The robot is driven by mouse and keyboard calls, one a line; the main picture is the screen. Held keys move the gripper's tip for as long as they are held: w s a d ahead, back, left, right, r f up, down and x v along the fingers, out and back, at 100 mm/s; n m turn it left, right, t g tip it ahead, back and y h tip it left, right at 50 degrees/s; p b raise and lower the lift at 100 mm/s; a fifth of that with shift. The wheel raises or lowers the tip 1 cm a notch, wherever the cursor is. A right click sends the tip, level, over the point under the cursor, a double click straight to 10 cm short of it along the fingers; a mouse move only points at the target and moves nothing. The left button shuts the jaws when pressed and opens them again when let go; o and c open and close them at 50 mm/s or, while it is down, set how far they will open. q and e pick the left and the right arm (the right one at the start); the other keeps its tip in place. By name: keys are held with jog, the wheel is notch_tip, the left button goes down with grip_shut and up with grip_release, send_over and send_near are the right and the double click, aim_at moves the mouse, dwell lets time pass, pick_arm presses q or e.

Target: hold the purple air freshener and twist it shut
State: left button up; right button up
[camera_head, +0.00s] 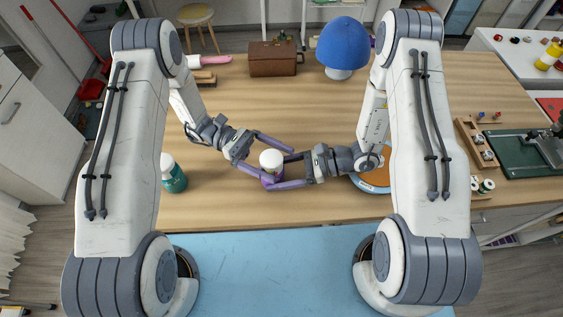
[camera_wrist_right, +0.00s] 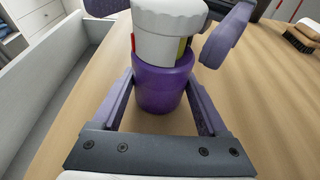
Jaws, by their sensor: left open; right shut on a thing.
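The purple air freshener (camera_wrist_right: 163,88) has a purple lower body and a white ribbed upper part, with coloured strips showing between them. It stands upright on the wooden table, and its white top (camera_head: 271,160) shows between the grippers in the head view. My right gripper (camera_head: 279,181) is shut on the purple body from the right; its fingers (camera_wrist_right: 163,100) lie on both sides of it in the right wrist view. My left gripper (camera_head: 268,160) is open, its fingers around the white top at a higher level. Whether they touch it is not clear.
A teal bottle with a white cap (camera_head: 173,174) stands at left. An orange and blue round item (camera_head: 374,181) lies under my right arm. A brown box (camera_head: 273,59) and a blue lamp (camera_head: 343,45) stand at the back.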

pick_arm(q)
jog(key=shift+x, duration=1)
jog(key=c, duration=1.4)
jog(key=shift+m+g, duration=0.3)
jog(key=shift+g, duration=0.1)
jog(key=m+g+y, duration=0.4)
jog(key=y, duration=0.1)
jog(key=shift+s+a+g, duration=0.3)
jog(key=shift+s+a, duration=0.1)
jog(key=shift+s+a+m+g+y, duration=0.15)
jog(key=shift+m+g+y, duration=0.45)
jog(key=shift+m+y, duration=0.65)
jog(key=shift+s+a+m+g+y, duration=0.1)
jog(key=shift+a+m+g+y, duration=0.4)
jog(key=shift+y, duration=1.15)
jog(key=shift+d+m, duration=0.15)
jog(key=shift+m, duration=0.3)
